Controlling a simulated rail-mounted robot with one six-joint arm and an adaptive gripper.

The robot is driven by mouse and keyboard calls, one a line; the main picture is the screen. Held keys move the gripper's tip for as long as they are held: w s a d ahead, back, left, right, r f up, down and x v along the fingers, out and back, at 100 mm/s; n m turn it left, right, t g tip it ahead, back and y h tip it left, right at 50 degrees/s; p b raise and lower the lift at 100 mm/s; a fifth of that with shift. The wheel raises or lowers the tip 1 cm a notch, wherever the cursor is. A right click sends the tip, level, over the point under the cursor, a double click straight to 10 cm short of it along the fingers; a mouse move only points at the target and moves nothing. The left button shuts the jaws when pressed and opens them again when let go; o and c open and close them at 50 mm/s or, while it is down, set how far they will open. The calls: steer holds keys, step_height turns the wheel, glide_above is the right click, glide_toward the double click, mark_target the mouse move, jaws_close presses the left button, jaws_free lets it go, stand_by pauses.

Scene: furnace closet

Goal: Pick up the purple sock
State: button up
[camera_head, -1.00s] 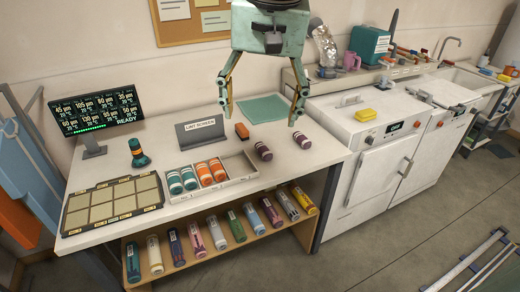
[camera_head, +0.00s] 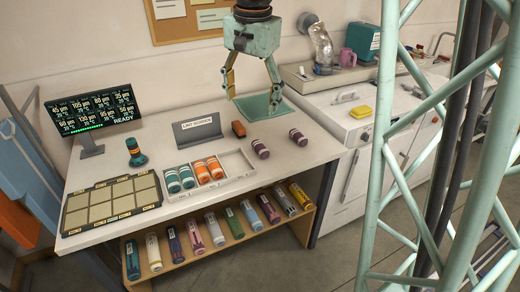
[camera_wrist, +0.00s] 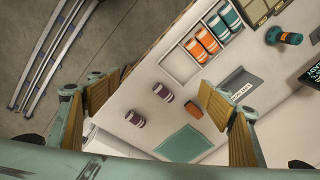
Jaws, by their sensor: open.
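Two rolled purple socks with pale bands lie on the white table right of the divided tray: the left one (camera_head: 260,148) and the right one (camera_head: 299,137). They also show in the wrist view, one nearer the tray (camera_wrist: 163,92) and one nearer the table edge (camera_wrist: 135,118). I cannot tell which one the task means. My gripper (camera_head: 253,105) is open and empty, fingers pointing down, above the back of the table near the green mat. Both socks appear between its fingers in the wrist view, below and apart from them.
The divided tray (camera_head: 239,179) holds teal and orange rolls. An orange-brown block (camera_head: 239,129), a lint screen sign (camera_head: 197,130) and a green mat (camera_head: 262,106) are near the socks. A teal roll stands on a dark base (camera_head: 136,153). My lattice column blocks the right side.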

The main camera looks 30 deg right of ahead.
steer(key=w+d+f+m+p, duration=0.1)
steer(key=w+d+f+m, duration=0.3)
steer(key=w+f, duration=0.45)
steer(key=m+g+p, duration=0.2)
steer(key=m, duration=0.1)
glide_above(260, 145)
step_height(260, 145, down, 12)
steer(key=shift+r, duration=0.25)
steer(key=shift+s+a, duration=0.1)
steer(key=shift+s, duration=0.05)
steer(key=shift+f+b, duration=0.35)
steer(key=shift+f, duration=3.9)
steer(key=shift+f, duration=0.1)
steer(key=shift+f, duration=2.5)
steer(key=shift+c, duration=0.5)
steer(key=c, duration=0.8)
